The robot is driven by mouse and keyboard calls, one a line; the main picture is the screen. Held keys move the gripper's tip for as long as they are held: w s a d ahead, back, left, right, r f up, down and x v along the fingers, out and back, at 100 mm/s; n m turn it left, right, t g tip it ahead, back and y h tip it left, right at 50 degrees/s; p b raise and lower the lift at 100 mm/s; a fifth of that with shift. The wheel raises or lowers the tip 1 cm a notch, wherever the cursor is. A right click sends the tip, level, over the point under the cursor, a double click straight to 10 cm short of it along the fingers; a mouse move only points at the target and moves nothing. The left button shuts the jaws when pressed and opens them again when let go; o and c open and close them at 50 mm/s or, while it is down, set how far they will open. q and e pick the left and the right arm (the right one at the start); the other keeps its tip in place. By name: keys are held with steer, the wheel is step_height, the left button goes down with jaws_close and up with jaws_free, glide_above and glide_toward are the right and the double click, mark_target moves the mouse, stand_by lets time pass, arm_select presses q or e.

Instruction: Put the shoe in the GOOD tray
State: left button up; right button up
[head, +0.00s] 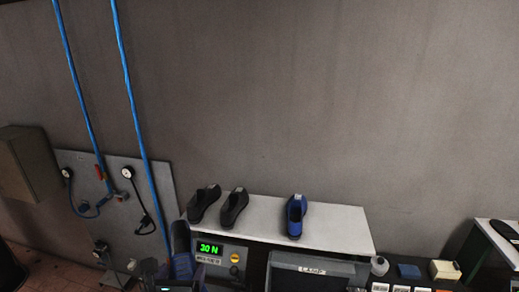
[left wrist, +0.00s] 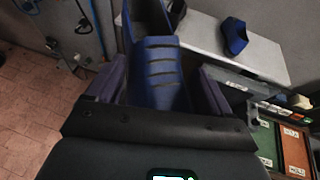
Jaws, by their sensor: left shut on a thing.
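My left gripper (left wrist: 160,85) is shut on a dark blue shoe (left wrist: 158,65), which sits between the two fingers in the left wrist view. In the head view this shoe (head: 181,240) stands tilted up at the bottom, left of the 30 N display, with the gripper mostly cut off below. A green tray (left wrist: 265,140) and a reddish-brown tray (left wrist: 295,150) lie at the right in the left wrist view. Their labels are too small to read, so I cannot tell which is GOOD. My right gripper is not in view.
A white shelf (head: 335,225) holds two black shoes (head: 234,207) and another blue shoe (head: 296,216). A panel (head: 218,251) reads 30 N. A box (head: 313,271) is labelled LAMP. Blue hoses (head: 140,115) hang at the left. A dark shoe (head: 504,230) lies far right.

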mark_target(172, 264)
arm_select(q)
steer(key=a+r, duration=0.2)
steer(key=shift+s+a+r, duration=0.1)
steer(key=shift+s+r, duration=0.2)
steer(key=shift+s, duration=0.05)
steer(key=shift+a+r, duration=0.3)
steer(key=shift+r, duration=0.2)
steer(key=shift+s+a+r, duration=0.15)
steer(key=shift+a, duration=0.15)
